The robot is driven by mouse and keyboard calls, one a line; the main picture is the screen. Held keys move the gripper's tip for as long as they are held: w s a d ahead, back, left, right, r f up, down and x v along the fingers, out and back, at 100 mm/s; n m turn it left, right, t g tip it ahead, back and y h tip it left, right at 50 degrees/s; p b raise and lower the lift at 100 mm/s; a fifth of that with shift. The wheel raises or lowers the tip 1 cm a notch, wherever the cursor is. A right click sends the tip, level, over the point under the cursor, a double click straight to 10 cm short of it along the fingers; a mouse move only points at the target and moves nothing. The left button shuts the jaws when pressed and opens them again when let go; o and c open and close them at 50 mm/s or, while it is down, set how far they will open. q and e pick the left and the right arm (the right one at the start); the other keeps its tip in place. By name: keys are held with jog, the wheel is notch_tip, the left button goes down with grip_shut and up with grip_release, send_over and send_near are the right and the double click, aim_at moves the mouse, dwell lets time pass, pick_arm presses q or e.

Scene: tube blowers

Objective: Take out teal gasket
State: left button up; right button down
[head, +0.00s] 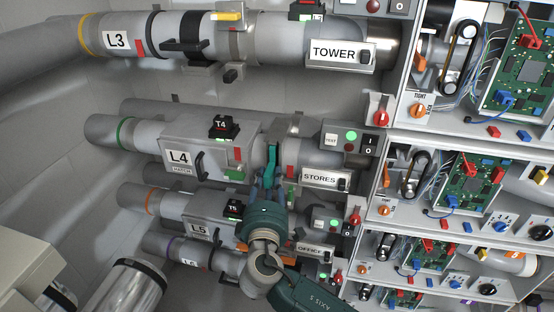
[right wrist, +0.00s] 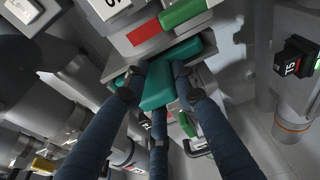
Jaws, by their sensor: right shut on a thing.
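The teal gasket (head: 273,155) sits at the collar of the L4 tube, between the grey L4 box (head: 185,138) and the STORES plate (head: 320,178). In the right wrist view, the gasket (right wrist: 158,88) shows as a wide teal piece against a grey slotted housing. My right gripper (head: 270,178) reaches up from below, and its dark blue fingers are closed around the gasket's lower part. It also shows in the right wrist view (right wrist: 158,85). The fingers hide part of the gasket; I cannot tell how deep it sits in the collar. My left gripper is not in view.
The L3 tube (head: 118,40) runs above, and the L5 tube (head: 150,200) runs below. Shelves with green circuit boards (head: 470,185) stand at the right. A black T4 piece (head: 224,127) is on the L4 box. Bare grey wall lies at the left.

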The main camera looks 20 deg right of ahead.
aim_at(265, 185)
jog(key=shift+s+a, duration=0.1)
jog(key=shift+a, duration=0.1)
jog(key=shift+a+v, duration=0.25)
jog(key=shift+v, duration=1)
jog(key=shift+s+a+f, duration=0.1)
jog(key=shift+s+a, duration=0.2)
jog(key=a+v, duration=0.1)
jog(key=v, duration=0.6)
jog(key=shift+w+a, duration=0.15)
jog(key=shift+w, duration=0.15)
jog(key=a+v, duration=0.1)
jog(key=v, duration=0.7)
jog(key=shift+w, duration=0.3)
dwell(0.3)
